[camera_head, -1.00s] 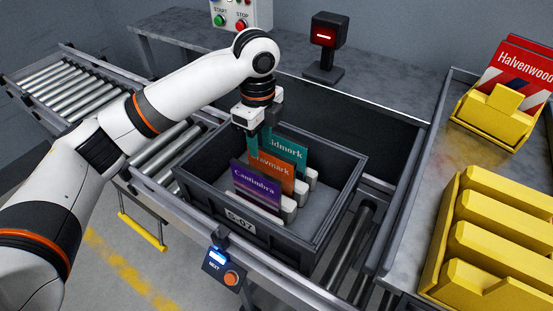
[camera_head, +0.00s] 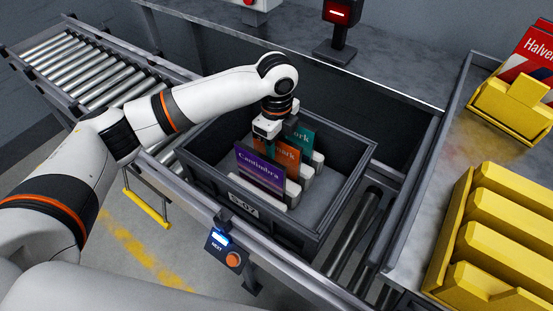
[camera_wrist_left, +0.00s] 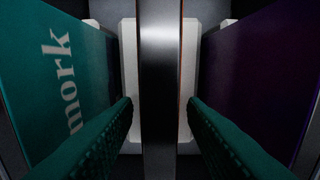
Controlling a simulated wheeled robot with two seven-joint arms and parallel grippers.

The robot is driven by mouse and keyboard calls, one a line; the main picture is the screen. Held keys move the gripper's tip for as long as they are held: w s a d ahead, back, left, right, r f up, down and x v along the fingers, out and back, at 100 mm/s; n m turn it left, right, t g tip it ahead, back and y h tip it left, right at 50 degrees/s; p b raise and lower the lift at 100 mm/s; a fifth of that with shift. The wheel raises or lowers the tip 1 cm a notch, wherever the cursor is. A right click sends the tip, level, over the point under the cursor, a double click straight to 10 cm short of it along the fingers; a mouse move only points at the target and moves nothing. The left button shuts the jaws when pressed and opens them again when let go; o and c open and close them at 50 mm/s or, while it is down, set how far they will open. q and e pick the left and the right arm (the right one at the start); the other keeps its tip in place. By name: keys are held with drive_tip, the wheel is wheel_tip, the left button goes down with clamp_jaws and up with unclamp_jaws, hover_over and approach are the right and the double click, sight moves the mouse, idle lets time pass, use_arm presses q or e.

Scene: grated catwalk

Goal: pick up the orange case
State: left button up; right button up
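The orange case (camera_head: 287,154) stands upright in a dark grey tote, between a teal case (camera_head: 304,138) behind it and a purple case (camera_head: 258,168) in front. My left gripper (camera_head: 275,136) is down at the orange case's top and partly hides its lettering. In the left wrist view the case shows as a narrow grey edge (camera_wrist_left: 161,90) with a thin orange line. The open green fingers (camera_wrist_left: 160,104) lie on either side of it, with small gaps visible. The teal (camera_wrist_left: 45,80) and purple (camera_wrist_left: 262,75) cases flank them. My right gripper is out of view.
The tote (camera_head: 322,225) sits on a roller conveyor (camera_head: 350,232). White holders (camera_head: 293,192) support the cases. A button box (camera_head: 226,250) is on the front rail. Yellow bins (camera_head: 500,240) stand on the right bench. The tote's right part is empty.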

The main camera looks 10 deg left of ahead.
use_arm(q)
wheel_tip(320, 180, down, 2)
drive_tip(key=shift+f, duration=0.1)
clamp_jaws()
idle(0.4)
